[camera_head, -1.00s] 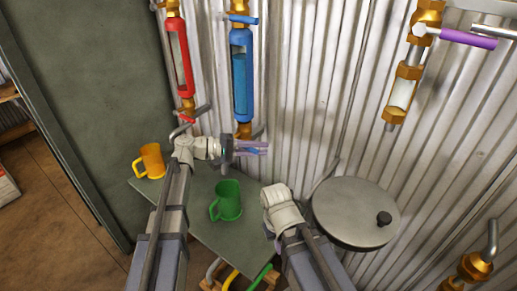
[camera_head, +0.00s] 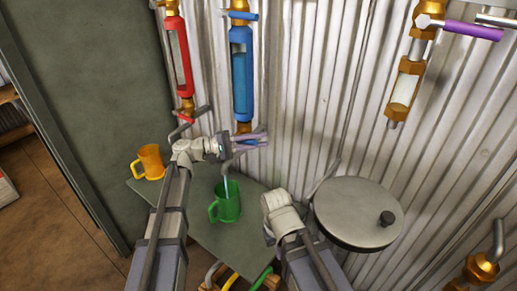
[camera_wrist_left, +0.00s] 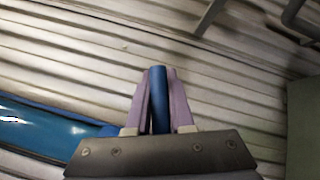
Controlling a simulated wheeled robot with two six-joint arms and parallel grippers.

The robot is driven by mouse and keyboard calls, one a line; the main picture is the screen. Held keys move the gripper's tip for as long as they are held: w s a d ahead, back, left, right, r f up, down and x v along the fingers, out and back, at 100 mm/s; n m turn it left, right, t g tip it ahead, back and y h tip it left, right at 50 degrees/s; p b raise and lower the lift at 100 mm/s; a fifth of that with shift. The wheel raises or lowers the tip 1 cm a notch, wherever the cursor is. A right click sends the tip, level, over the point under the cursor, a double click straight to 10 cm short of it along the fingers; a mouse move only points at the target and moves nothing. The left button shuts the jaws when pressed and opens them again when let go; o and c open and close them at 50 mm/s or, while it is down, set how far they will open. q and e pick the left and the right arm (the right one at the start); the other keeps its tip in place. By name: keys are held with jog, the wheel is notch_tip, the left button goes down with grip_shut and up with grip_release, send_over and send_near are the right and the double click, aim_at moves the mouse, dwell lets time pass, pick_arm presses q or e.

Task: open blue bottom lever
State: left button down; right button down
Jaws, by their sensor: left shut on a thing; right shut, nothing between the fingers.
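The blue bottom lever shows in the left wrist view (camera_wrist_left: 158,100) as a dark blue bar between two purple fingers. My left gripper (camera_head: 257,141) is shut on this lever, just below the blue cylinder (camera_head: 241,80); its fingers largely hide the lever in the head view. A thin pale blue stream (camera_head: 226,187) runs down into the green mug (camera_head: 226,205) on the table below. My right arm's white wrist shows right of the mug, but its fingers are hidden.
The grey-green table (camera_head: 211,238) also holds an orange mug (camera_head: 149,162). A red cylinder (camera_head: 179,65) hangs left of the blue one. A round grey lidded vessel (camera_head: 350,205) stands at right. A purple lever (camera_head: 474,30) sits at upper right, against the corrugated wall (camera_head: 315,100).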

pick_arm(q)
jog(key=shift+w+a+r+n+t+h+b, duration=0.3)
jog(key=shift+r+n+h+b, duration=0.2)
jog(key=shift+r+n, duration=0.2)
jog(key=shift+w+a+r+n+t+h+b, duration=0.15)
jog(key=shift+r+n+t+h+b, duration=0.25)
jog(key=shift+r+n+h, duration=0.3)
jog(key=shift+s+f, duration=0.1)
jog(key=c, duration=0.8)
grip_release()
jog(key=b+v, duration=0.2)
jog(key=v, duration=0.6)
jog(key=shift+c, duration=0.3)
